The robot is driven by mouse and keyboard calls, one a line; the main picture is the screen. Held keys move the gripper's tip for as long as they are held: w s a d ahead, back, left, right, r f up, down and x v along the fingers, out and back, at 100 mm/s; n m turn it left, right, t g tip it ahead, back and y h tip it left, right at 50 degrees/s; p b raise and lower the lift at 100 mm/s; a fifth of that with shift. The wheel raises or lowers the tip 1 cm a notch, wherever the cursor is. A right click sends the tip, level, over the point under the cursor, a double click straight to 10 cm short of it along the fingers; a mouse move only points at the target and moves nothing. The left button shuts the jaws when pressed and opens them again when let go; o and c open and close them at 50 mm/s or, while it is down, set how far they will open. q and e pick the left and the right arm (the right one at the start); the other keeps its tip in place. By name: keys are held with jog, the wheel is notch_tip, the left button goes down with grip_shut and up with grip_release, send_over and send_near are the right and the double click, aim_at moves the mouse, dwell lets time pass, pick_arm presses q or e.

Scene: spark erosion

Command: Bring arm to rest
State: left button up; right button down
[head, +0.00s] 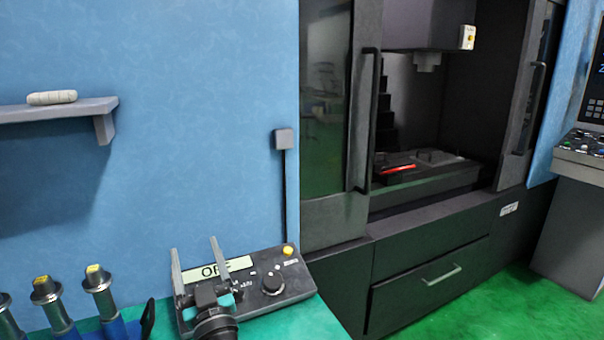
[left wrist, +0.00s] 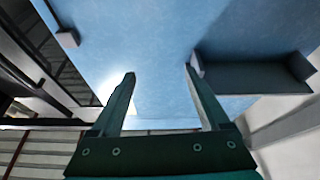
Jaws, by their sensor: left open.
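My left gripper (head: 197,262) is in the lower middle of the head view, its two fingers pointing up and spread apart. It is open with nothing between the fingers. It stands in front of a grey control box (head: 290,283) with an "OFF" label, a black knob and a yellow button, and hides part of it. In the left wrist view the gripper (left wrist: 160,80) shows its two fingers apart, with blue wall behind them. My right gripper is in neither view.
Several yellow-topped tools (head: 97,280) stand at the lower left. A shelf (head: 60,111) with a pale rounded object (head: 52,98) is on the blue wall (head: 200,130). A dark machine (head: 335,215) with an open doorway stands right, with a console (head: 575,190) beyond. Green floor (head: 440,315) is clear.

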pick_arm(q)
jog(key=s+d+f+m+h, duration=0.35)
jog(key=d+m+h, duration=0.55)
jog(key=h, duration=0.4)
jog(key=s+d+f+m+g+h, duration=0.35)
jog(key=s+f+g, duration=0.25)
jog(key=s+f, duration=0.25)
jog(key=s+a+f+n+g+y, duration=0.1)
jog(key=s+a+f+g+y, duration=0.2)
jog(key=s, duration=0.4)
jog(key=s+a+f+n+g+y, duration=0.1)
jog(key=s+a+f+n+g, duration=0.2)
jog(key=s, duration=0.4)
jog(key=s+a+f+g+y, duration=0.25)
jog(key=s+f+g, duration=0.2)
jog(key=s, duration=0.25)
notch_tip(320, 180, down, 26)
jog(key=s+b, duration=0.2)
jog(key=b, duration=0.3)
jog(key=s+a+f+g+b, duration=0.2)
jog(key=s+f+b, duration=0.3)
jog(key=s+f, duration=1)
notch_tip(320, 180, down, 4)
jog(key=shift+a+f+h, duration=0.2)
jog(key=shift+a+h, duration=0.1)
jog(key=shift+a, duration=0.2)
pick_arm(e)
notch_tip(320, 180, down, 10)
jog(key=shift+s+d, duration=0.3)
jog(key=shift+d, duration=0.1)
